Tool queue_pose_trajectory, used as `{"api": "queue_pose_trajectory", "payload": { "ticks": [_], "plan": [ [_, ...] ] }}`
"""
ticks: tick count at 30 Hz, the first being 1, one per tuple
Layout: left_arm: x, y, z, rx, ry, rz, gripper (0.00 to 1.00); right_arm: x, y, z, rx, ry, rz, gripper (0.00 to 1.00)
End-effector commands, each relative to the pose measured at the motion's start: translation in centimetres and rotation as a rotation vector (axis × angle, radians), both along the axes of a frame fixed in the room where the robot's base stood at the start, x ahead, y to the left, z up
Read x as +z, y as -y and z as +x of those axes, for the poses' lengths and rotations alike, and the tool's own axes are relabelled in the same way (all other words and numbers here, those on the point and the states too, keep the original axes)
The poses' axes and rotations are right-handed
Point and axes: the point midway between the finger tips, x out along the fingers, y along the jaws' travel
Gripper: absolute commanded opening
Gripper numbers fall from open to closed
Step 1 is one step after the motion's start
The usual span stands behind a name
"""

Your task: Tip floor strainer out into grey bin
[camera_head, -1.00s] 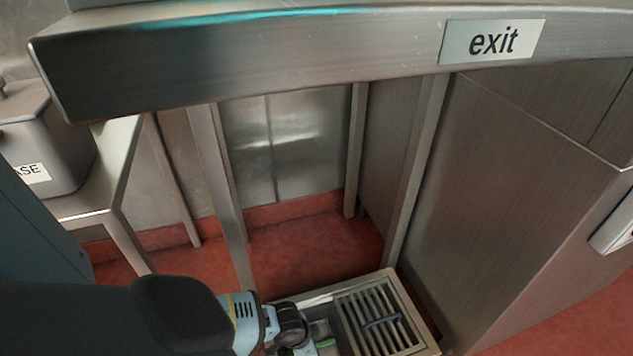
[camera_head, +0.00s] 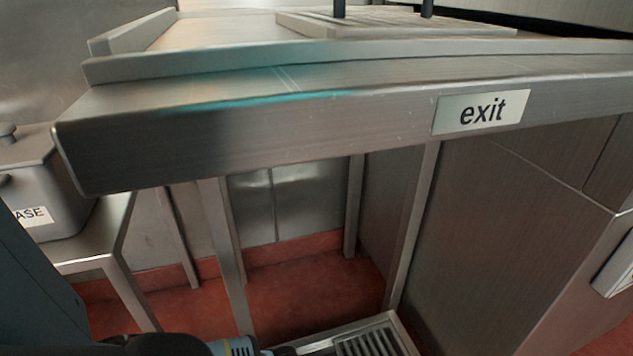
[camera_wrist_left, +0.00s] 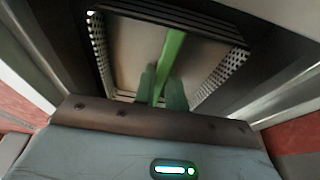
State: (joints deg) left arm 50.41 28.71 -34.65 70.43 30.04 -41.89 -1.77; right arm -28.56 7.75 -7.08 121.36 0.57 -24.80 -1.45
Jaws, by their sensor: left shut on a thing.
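The floor strainer (camera_wrist_left: 222,78) shows in the left wrist view as a basket with perforated metal sides and a green bar handle (camera_wrist_left: 172,50) across it. My left gripper (camera_wrist_left: 163,82) is shut on this handle, its dark green fingers on either side of the bar. The basket floor looks plain and tan; I cannot make out any contents. In the head view, my left arm shows at the bottom edge, and its gripper and the strainer are below the frame. My right gripper is not in view. I cannot identify a grey bin.
In the head view, a slatted grate (camera_head: 372,342) lies at the floor drain, at the bottom edge. A steel table (camera_head: 250,130) with an exit sign (camera_head: 482,112) overhangs it. A lidded grey container (camera_head: 45,185) stands on a side table at left. A steel cabinet (camera_head: 500,230) is at right.

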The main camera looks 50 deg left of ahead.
Motion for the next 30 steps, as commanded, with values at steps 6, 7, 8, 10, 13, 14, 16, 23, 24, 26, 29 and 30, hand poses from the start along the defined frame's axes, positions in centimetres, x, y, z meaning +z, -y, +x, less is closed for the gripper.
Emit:
{"api": "queue_pose_trajectory", "payload": {
  "ticks": [6,7,8,10,13,14,16,23,24,26,29,30],
  "plan": [
    [0.6,0.0,0.0,0.000,0.000,0.000,0.00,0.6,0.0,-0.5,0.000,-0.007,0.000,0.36],
    [0.7,0.0,0.0,0.000,0.000,-0.001,0.00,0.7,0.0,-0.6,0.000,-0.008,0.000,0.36],
    [0.9,0.0,0.0,0.000,0.000,-0.001,0.00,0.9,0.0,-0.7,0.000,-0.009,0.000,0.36],
    [1.3,0.0,0.0,0.000,0.000,-0.001,0.00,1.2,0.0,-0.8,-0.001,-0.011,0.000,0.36],
    [1.8,0.0,0.0,0.000,0.001,0.000,0.00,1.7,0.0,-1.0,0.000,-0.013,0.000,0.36],
    [2.0,0.0,0.0,0.000,0.001,0.000,0.00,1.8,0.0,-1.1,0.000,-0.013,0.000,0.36],
    [2.4,0.0,0.0,0.000,0.002,-0.001,0.00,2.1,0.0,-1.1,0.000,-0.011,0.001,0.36],
    [3.6,0.0,0.0,0.000,0.001,0.000,0.00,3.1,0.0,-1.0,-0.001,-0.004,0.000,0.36],
    [3.8,0.0,0.0,0.000,0.001,0.000,0.00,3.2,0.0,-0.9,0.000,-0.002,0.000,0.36],
    [4.1,0.0,0.0,0.000,0.001,0.000,0.00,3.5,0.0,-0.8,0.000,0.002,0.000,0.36],
    [4.6,0.0,0.0,0.000,0.001,0.000,0.00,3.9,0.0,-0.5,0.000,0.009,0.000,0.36],
    [4.8,0.0,0.0,0.000,0.001,0.000,0.00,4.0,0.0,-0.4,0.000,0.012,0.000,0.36]
  ]
}}
